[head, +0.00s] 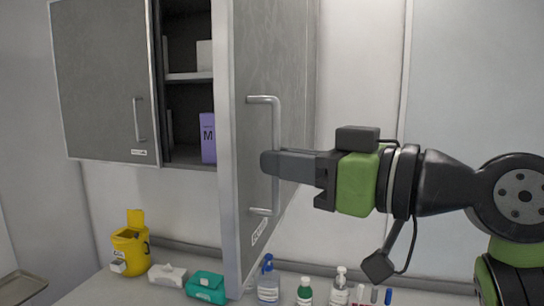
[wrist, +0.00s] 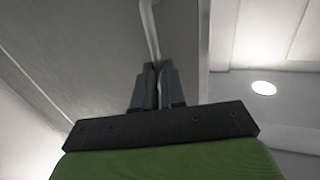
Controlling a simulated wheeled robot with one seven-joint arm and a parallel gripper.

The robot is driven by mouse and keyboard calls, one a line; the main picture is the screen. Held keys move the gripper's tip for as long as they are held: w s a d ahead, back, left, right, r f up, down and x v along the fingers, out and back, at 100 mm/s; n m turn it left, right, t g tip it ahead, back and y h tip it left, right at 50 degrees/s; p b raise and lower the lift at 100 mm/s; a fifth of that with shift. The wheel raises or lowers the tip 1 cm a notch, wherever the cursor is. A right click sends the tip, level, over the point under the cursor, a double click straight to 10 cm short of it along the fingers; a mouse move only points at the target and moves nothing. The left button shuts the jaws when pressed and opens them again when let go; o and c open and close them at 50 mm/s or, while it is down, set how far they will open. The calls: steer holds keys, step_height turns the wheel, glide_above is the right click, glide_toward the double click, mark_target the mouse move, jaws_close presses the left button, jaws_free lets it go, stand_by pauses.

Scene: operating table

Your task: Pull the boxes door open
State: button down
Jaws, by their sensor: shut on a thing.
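The cabinet door (head: 248,60) is a tall grey panel with a pale edge, swung out from the wall cabinet toward me. A vertical metal handle (head: 277,130) is on its face. My gripper (head: 272,163) is shut on that handle at its middle, with the fingers reaching in from the right. In the wrist view, the two dark fingers (wrist: 156,70) close around the pale handle bar (wrist: 151,30), with the door's grey face (wrist: 95,55) behind. A purple box (head: 208,140) marked M stands inside the open cabinet, partly hidden by the door's edge.
The left cabinet door (head: 105,80) looks shut. Below, the counter holds a yellow container (head: 130,248), a white pack (head: 167,275), a teal box (head: 205,287) and several bottles, including a blue-capped one (head: 268,283). Blank wall lies right of the door.

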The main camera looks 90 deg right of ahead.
steer(key=shift+r, duration=0.1)
steer(key=c, duration=1.2)
jaws_free()
steer(key=shift+d, duration=0.2)
steer(key=shift+a, duration=0.1)
steer(key=p+v, duration=0.3)
steer(key=v, duration=1.2)
steer(key=shift+s+a, duration=0.15)
steer(key=shift+s, duration=0.2)
